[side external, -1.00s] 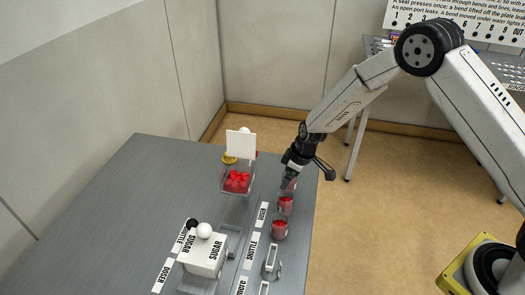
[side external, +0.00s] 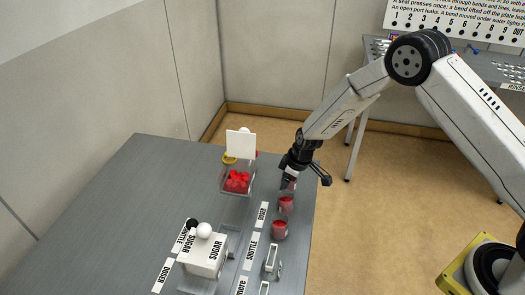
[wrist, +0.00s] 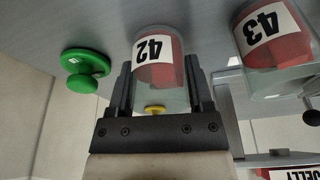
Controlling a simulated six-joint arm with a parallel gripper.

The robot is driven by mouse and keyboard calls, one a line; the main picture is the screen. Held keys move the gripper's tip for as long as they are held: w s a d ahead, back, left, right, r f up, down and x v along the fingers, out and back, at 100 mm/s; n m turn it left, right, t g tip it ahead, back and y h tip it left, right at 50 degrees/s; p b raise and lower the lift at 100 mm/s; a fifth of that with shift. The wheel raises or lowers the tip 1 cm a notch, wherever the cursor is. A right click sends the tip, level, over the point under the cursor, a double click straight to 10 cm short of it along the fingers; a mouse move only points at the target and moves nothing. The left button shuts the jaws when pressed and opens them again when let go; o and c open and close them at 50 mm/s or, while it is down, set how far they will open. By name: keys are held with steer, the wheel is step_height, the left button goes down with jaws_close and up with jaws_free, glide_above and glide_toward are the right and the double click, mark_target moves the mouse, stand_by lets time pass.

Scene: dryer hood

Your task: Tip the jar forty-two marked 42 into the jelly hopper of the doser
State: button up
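Jar forty-two (wrist: 155,73) is a clear jar with red contents and a label marked 42. In the wrist view it stands between the two fingers of my gripper (wrist: 160,85), one on each side. The gaps are too small to tell whether they press on it. In the side view my gripper (side external: 287,184) is low at the far end of a row of jars and mostly hides jar forty-two. A clear box with red pieces (side external: 237,181), seemingly the jelly hopper, is to its left. A JELLY label (wrist: 301,173) shows in the wrist view.
Jar 43 (wrist: 270,40) stands close beside jar forty-two. Another red-filled jar (side external: 280,229) is nearer in the row. A white SUGAR box (side external: 204,254) stands at the front. A green knob (wrist: 82,70) shows in the wrist view. The table's left part (side external: 145,190) is clear.

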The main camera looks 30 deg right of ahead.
steer(key=c, duration=0.6)
steer(key=shift+r, duration=0.15)
steer(key=shift+r, duration=0.75)
steer(key=shift+s+d+r, duration=0.25)
steer(key=shift+s+r, duration=1.65)
steer(key=shift+s, duration=0.4)
steer(key=shift+s+d+r, duration=0.2)
steer(key=shift+s+r, duration=1.65)
steer(key=shift+s, duration=0.5)
steer(key=shift+s+d+r, duration=0.25)
steer(key=shift+s+r, duration=1.65)
steer(key=shift+s, duration=0.4)
